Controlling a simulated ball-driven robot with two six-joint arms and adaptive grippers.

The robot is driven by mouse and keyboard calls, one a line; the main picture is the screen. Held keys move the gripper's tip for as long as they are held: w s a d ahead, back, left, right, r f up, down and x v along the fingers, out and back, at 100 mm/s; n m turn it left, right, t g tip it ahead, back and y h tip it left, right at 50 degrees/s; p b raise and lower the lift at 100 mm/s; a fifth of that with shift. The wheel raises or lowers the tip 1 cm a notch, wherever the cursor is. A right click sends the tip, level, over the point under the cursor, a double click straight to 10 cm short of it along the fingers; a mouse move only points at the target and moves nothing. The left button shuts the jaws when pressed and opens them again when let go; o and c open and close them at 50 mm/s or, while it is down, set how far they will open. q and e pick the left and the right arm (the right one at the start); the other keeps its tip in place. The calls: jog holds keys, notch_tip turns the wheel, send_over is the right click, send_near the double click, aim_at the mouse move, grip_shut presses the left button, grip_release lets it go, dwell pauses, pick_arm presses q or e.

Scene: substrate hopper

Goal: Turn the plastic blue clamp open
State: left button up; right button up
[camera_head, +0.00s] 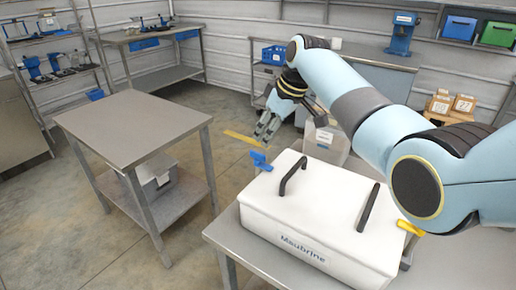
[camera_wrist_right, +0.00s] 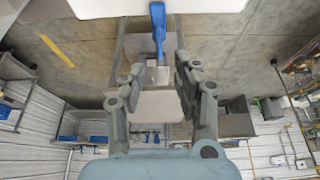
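The blue clamp (camera_head: 260,160) sits at the left end of the white hopper box (camera_head: 315,215), by the top edge. It also shows in the right wrist view (camera_wrist_right: 158,28), at the top middle, beyond my fingertips. My right gripper (camera_head: 267,136) is above and behind the clamp, with its fingers pointing down. In the wrist view my right gripper (camera_wrist_right: 157,72) is open, with one finger on each side and nothing held between them; the clamp lies roughly in line with the gap. A yellow clamp (camera_head: 411,228) is at the box's right end. My left gripper is not in view.
The box has two black handles (camera_head: 293,174) (camera_head: 367,208) on its lid and stands on a grey metal table (camera_head: 470,260). A bare metal table (camera_head: 130,120) stands to the left, with floor between. A translucent bin (camera_head: 326,140) is behind the box.

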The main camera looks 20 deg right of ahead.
aim_at(258, 153)
jog(key=x, duration=0.4)
jog(key=shift+w, duration=0.1)
jog(key=b+x, duration=0.1)
jog(key=x, duration=0.2)
jog(key=shift+w+f, duration=0.1)
jog(key=shift+f, duration=0.1)
jog(key=shift+c, duration=3)
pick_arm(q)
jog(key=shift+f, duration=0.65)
pick_arm(e)
grip_shut()
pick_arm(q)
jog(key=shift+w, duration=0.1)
